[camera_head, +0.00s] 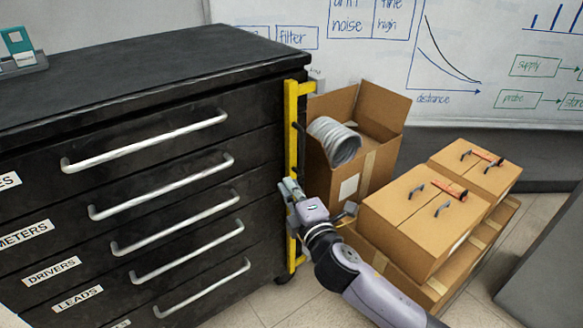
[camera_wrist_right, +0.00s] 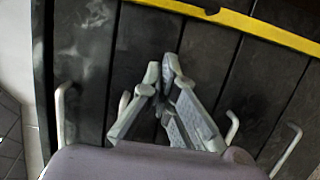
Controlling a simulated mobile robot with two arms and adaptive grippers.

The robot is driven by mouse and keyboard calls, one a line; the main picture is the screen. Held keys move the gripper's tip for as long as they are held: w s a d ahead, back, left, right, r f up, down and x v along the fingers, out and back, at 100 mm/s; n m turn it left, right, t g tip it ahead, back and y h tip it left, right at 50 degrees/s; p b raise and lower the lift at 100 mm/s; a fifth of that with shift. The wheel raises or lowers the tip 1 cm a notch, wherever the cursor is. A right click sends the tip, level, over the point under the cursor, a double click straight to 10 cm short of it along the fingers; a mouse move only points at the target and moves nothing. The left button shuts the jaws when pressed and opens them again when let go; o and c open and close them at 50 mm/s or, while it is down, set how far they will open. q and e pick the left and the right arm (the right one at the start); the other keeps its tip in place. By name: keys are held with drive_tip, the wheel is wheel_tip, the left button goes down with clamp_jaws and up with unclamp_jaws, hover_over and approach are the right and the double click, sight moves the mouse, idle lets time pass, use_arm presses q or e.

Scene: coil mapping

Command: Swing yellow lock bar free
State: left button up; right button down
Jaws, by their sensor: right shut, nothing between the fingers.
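The yellow lock bar (camera_head: 291,125) stands upright along the right front edge of the black drawer cabinet (camera_head: 150,62), with a bracket at its top and its lower end near the floor. In the right wrist view the yellow lock bar (camera_wrist_right: 245,21) crosses the top of the picture, beyond my fingertips. My right gripper (camera_head: 287,187) is beside the bar's middle and hides part of it. In the wrist view my right gripper (camera_wrist_right: 163,68) is shut and empty, its fingertips over the drawer fronts, apart from the bar. My left gripper is not in view.
Several drawers have pale handles (camera_head: 150,140). An open carton (camera_head: 345,175) holding a grey coil (camera_head: 335,142) stands close right of the bar. Closed cartons (camera_head: 420,215) sit in front of it, near my right arm. Floor shows at the lower right.

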sight(292, 163)
drive_tip(key=b+x, duration=0.2)
drive_tip(key=x, duration=0.8)
drive_tip(key=shift+w, duration=0.1)
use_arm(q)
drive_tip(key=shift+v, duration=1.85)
use_arm(e)
drive_tip(key=shift+d, duration=2.1)
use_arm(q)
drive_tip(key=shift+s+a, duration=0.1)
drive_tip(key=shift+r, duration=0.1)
use_arm(e)
drive_tip(key=shift+d, duration=0.1)
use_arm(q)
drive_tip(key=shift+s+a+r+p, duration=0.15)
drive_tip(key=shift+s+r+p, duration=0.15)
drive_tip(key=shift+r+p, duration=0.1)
use_arm(e)
drive_tip(key=shift+s+d+n+y, duration=0.3)
drive_tip(key=shift+d+y, duration=0.05)
drive_tip(key=shift+y, duration=0.05)
